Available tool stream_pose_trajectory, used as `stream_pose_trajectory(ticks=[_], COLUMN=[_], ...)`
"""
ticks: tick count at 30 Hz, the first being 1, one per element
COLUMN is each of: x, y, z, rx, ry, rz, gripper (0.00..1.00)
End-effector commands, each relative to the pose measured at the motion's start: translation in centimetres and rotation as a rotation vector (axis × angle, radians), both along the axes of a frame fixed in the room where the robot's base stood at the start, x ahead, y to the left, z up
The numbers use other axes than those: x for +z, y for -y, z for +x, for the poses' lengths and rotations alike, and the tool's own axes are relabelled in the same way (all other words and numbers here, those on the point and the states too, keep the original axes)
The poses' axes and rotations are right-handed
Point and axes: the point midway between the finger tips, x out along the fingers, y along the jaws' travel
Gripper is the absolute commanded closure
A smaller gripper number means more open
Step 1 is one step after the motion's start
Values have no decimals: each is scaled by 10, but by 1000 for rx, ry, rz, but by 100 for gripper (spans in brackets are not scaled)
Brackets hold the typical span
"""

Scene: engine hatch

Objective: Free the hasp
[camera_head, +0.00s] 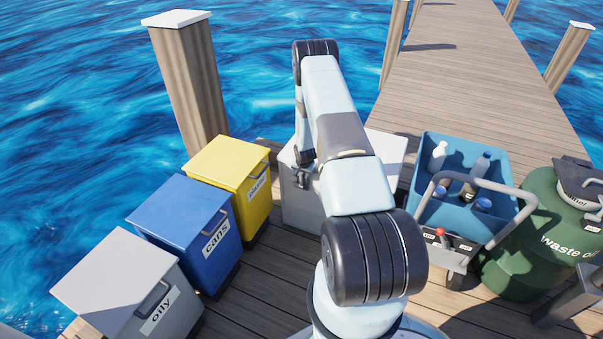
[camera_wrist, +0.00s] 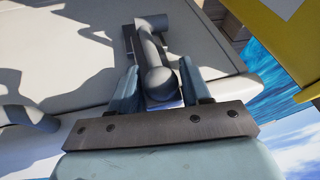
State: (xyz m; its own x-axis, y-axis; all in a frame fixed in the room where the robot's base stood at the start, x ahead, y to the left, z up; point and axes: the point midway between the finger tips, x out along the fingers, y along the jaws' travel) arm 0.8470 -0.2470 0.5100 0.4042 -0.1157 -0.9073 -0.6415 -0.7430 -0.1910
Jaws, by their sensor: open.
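A pale grey box (camera_head: 300,209) stands on the dock behind my arm, partly hidden by it. A dark grey metal fitting, which looks like the hasp (camera_head: 301,180), sits on its near side close to the lid. In the wrist view the hasp (camera_wrist: 148,42) is a plate with a rounded grey bar that ends in a knob. My gripper (camera_wrist: 158,72) is open, with one finger on each side of the bar's knob end. I cannot tell whether either finger touches it. In the head view my arm hides most of the gripper.
Yellow (camera_head: 228,165), blue (camera_head: 180,214) and grey "oily" (camera_head: 130,282) bins stand left of the box. A blue cart (camera_head: 462,212) holding bottles and a green waste oil drum (camera_head: 535,237) stand right. Another grey handle (camera_wrist: 28,119) shows at left in the wrist view.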

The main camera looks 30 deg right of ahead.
Motion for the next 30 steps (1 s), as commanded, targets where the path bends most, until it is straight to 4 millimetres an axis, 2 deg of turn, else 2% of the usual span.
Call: stream_pose_trajectory(ticks=[2, 16, 30], x=[0, 0, 0], y=[0, 1, -2], z=[0, 0, -2], rx=[0, 0, 0], ry=[0, -1, 12], rz=[0, -1, -18], gripper=[56, 100, 100])
